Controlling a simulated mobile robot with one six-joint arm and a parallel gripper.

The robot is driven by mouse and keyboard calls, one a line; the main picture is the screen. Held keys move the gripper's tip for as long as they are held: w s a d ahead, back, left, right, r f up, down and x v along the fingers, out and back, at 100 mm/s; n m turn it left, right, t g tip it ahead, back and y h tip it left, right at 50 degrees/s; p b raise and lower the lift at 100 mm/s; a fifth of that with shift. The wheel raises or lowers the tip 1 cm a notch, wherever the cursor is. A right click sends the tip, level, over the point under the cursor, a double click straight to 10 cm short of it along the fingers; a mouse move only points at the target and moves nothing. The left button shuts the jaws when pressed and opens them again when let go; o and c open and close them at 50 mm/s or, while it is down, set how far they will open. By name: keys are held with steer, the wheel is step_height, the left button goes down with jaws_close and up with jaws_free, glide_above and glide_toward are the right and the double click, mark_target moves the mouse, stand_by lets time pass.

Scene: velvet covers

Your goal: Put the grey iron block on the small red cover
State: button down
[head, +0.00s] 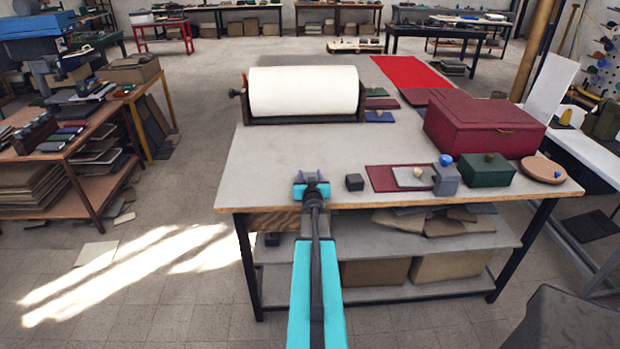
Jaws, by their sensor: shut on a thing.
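My gripper (311,180) is at the table's front edge in the head view, left of a small dark block (354,182). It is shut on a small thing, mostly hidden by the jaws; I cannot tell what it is. The dark block stands apart on the bare table. A dark red cover (379,185) lies flat right of that block, partly under a light grey cover. A taller blue-grey block (446,183) with a blue ball on top stands at the right. A smaller dark red cover (383,104) lies further back. I cannot tell which block is iron.
A large white roll (303,91) on a dark stand fills the back left of the table (270,160). A dark red box (486,127), a green box (487,170) and a round wooden dish (543,170) stand at the right. The table's middle is clear.

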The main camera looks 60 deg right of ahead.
steer(key=shift+f, duration=0.15)
steer(key=shift+f, duration=0.15)
steer(key=c, duration=0.9)
jaws_free()
steer(key=shift+f, duration=0.1)
steer(key=shift+b+v, duration=0.6)
steer(key=shift+v, duration=0.7)
steer(key=shift+f+b+v, duration=0.2)
steer(key=shift+b+v, duration=0.15)
steer(key=shift+v, duration=1.05)
steer(key=shift+b+v, duration=0.35)
steer(key=shift+v, duration=2.6)
steer(key=shift+s+r+p, duration=0.25)
steer(key=shift+r+p, duration=0.1)
steer(key=shift+p, duration=0.45)
steer(key=p+v, duration=0.2)
steer(key=p, duration=0.2)
steer(key=shift+a+f, duration=0.1)
